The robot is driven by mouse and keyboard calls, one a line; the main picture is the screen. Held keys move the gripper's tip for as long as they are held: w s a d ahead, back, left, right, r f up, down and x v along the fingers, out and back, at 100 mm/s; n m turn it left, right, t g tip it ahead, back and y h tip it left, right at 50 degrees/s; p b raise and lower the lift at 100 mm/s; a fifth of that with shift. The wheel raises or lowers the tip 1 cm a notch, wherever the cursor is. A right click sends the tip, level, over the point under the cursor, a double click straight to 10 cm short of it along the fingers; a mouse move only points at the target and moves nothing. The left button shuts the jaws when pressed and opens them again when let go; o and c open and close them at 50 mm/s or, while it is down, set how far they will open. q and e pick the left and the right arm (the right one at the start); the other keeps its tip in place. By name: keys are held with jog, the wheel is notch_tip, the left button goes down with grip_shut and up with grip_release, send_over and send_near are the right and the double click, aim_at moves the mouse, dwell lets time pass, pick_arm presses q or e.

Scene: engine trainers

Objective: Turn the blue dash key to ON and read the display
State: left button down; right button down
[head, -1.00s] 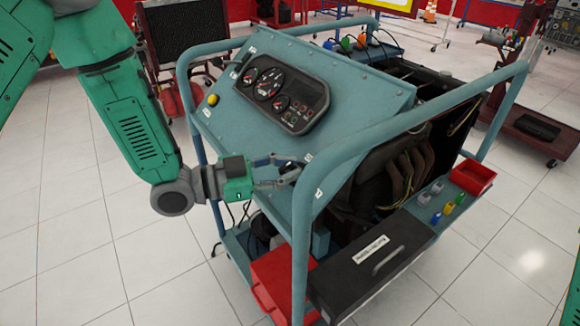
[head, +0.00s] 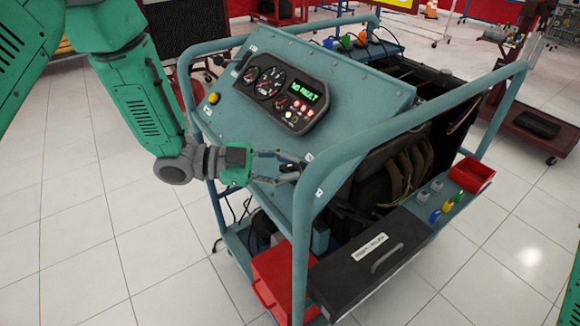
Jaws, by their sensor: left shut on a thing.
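My left gripper (head: 287,165) is shut at the lower right of the sloped blue-grey dash panel (head: 345,75), beside the tube frame. Its fingers close around a small dark piece at the panel face. The blue key itself cannot be made out; the fingers cover that spot. The display (head: 308,88) in the black gauge cluster (head: 284,97) is lit with green text that looks like "NO HEAT", though the middle letters are unclear. Small red lights glow below it. My right gripper is not in view.
A yellow button (head: 214,98) sits on the panel's left side. The blue tube frame (head: 303,240) runs close by the left gripper. The tiled floor at left is clear.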

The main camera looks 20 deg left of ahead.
pick_arm(q)
jog(key=shift+f, duration=0.1)
jog(key=c, duration=1.6)
grip_release()
jog(key=shift+a, duration=0.1)
jog(key=v, duration=1.2)
jog(key=shift+w, duration=0.1)
